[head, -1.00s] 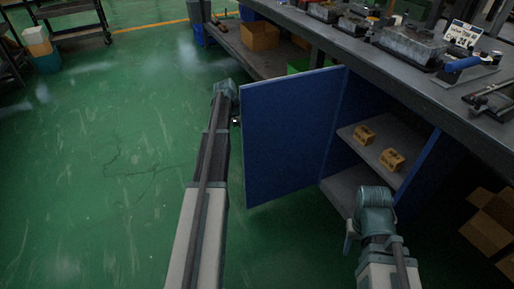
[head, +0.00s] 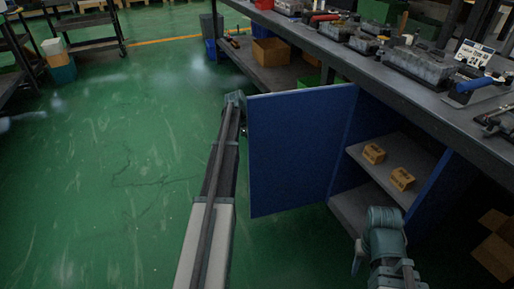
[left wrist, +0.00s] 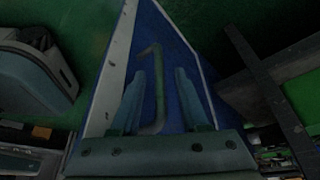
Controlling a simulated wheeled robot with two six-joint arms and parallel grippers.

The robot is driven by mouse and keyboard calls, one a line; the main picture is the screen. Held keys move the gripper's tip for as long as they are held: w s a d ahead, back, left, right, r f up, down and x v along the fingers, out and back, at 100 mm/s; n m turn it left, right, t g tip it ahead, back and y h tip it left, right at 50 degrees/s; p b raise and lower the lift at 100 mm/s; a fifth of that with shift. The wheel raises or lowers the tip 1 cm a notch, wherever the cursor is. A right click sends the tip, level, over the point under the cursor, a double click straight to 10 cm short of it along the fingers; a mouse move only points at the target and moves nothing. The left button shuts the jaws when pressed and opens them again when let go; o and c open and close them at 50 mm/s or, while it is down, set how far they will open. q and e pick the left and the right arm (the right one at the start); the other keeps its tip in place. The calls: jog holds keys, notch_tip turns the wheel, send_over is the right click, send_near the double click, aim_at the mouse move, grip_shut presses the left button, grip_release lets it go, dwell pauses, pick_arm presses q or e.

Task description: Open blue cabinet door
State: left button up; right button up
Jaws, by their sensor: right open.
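The blue cabinet door (head: 295,150) stands swung wide open from the cabinet under the workbench, baring its shelves. My left arm reaches along the door's outer side, and its wrist is at the door's free edge; its fingers are mostly hidden in the head view. In the left wrist view, my left gripper (left wrist: 160,95) has its fingers apart, with the bent door handle (left wrist: 158,75) between them. I see gaps beside the handle. My right gripper (head: 358,258) is open and empty, low in front of the cabinet opening.
Two small orange-brown boxes (head: 374,153) sit on the cabinet's upper shelf (head: 410,160). The workbench top (head: 420,95) above holds tools and metal parts. Cardboard boxes (head: 495,248) are at lower right. The green floor (head: 110,190) at left is clear.

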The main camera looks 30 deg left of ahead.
pick_arm(q)
jog(key=shift+r, duration=0.1)
jog(key=p+v, duration=1.2)
jog(key=v, duration=0.1)
jog(key=shift+a+r+p, duration=0.15)
jog(key=shift+r+p, duration=0.15)
jog(key=shift+p, duration=0.1)
jog(key=shift+s+f, duration=0.1)
jog(key=shift+s, duration=0.05)
